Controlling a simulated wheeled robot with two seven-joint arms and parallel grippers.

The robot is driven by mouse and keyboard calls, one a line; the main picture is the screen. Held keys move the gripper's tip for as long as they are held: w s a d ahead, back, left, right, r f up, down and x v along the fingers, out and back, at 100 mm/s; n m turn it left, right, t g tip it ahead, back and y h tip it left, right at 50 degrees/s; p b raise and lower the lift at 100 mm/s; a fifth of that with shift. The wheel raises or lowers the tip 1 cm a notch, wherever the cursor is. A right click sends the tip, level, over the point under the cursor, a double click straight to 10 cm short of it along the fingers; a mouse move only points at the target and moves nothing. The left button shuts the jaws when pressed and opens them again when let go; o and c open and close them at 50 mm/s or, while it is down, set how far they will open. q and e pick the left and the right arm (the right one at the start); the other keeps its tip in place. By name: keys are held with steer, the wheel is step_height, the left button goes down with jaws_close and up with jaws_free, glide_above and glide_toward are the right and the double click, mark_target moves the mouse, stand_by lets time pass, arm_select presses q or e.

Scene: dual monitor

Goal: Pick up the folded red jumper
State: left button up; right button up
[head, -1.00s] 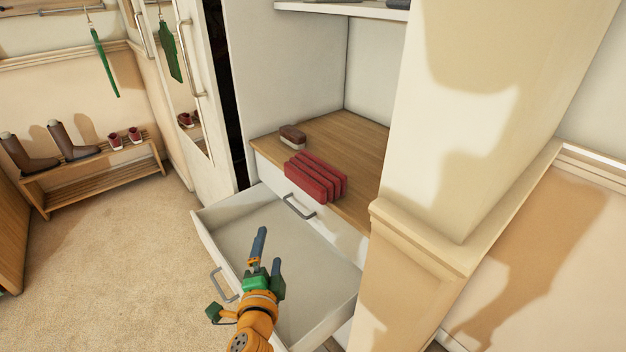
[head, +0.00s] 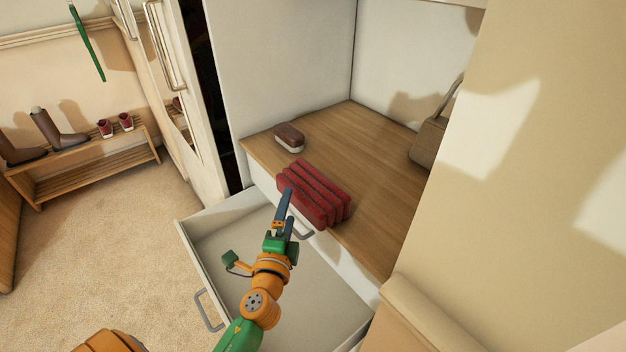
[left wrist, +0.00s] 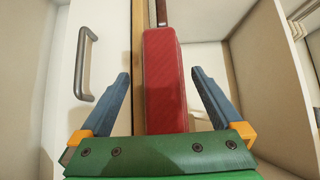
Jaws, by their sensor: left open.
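The folded red jumper (head: 316,194) lies on the wooden shelf top (head: 375,160), close to its front edge above the open drawer. My left gripper (head: 287,207) is open at the jumper's near side in the head view, its fingers pointing at it. In the left wrist view the jumper (left wrist: 164,80) stands up the middle of the picture, between the lines of the two spread blue fingers (left wrist: 162,98). I cannot tell whether the fingertips reach past its near face. Nothing is held. My right gripper is not in view.
An open, empty-looking white drawer (head: 225,240) juts out below the shelf. A cream pillar (head: 520,180) blocks the right side. Shelf wood right of the jumper is clear.

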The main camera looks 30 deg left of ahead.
arm_select(q)
steer(key=x, duration=0.5)
steer(key=shift+a+r+p, duration=0.15)
steer(key=shift+r+p, duration=0.15)
steer(key=shift+p, duration=0.05)
steer(key=shift+s+r, duration=0.1)
steer(key=shift+s, duration=0.05)
steer(key=c, duration=0.5)
jaws_close()
